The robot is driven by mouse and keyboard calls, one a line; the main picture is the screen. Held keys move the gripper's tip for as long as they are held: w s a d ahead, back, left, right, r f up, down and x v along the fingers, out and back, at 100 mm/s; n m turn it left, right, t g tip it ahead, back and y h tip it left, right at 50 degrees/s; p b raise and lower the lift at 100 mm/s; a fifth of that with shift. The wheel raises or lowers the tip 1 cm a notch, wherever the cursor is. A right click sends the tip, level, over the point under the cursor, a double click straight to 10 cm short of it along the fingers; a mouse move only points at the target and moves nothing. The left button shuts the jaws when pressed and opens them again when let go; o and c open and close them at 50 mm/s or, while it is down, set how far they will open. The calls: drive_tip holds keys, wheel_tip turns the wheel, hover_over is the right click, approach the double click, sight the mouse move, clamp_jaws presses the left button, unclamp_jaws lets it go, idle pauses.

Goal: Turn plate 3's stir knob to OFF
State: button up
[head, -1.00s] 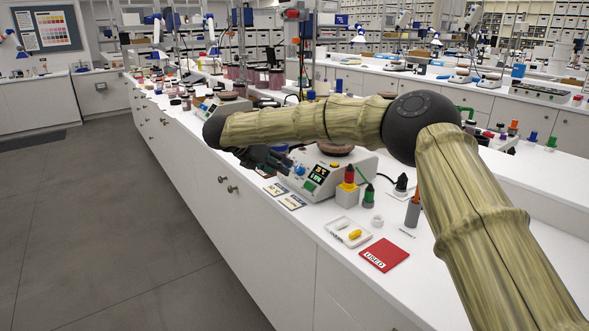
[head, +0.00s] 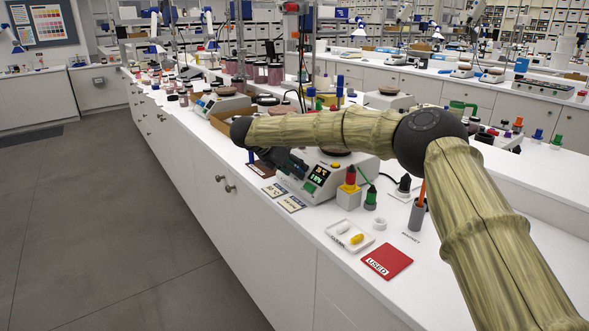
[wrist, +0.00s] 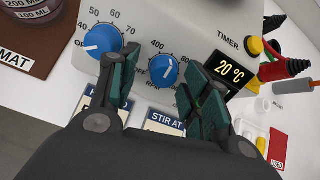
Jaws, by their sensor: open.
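The nearest hot plate (head: 345,180) stands on the white bench; I cannot read its number. In the wrist view its front panel has a blue stir knob (wrist: 163,71) with 400, 800 and RPM marks around it. The white pointer line on it shows, but its exact setting is hard to tell. A larger blue heat knob (wrist: 103,42) sits to its left. My gripper (wrist: 163,88) is open, with its green fingers on either side of the stir knob; contact cannot be told. In the head view my gripper (head: 278,160) is dark at the panel and hides the knobs.
The display (wrist: 231,71) reads 20 °C, with a yellow timer button (wrist: 254,46) beside it. Cards (head: 291,203) lie before the plate. A white tray (head: 349,238), a red USED mat (head: 387,261) and a grey holder (head: 417,215) are to the right. Floor at left is clear.

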drive_tip(key=shift+s+d+r, duration=0.2)
drive_tip(key=shift+s, duration=0.15)
drive_tip(key=shift+w+f, duration=0.35)
drive_tip(key=shift+f, duration=0.05)
drive_tip(key=shift+s+r, duration=0.2)
drive_tip(key=c, duration=1)
drive_tip(key=shift+c, duration=0.2)
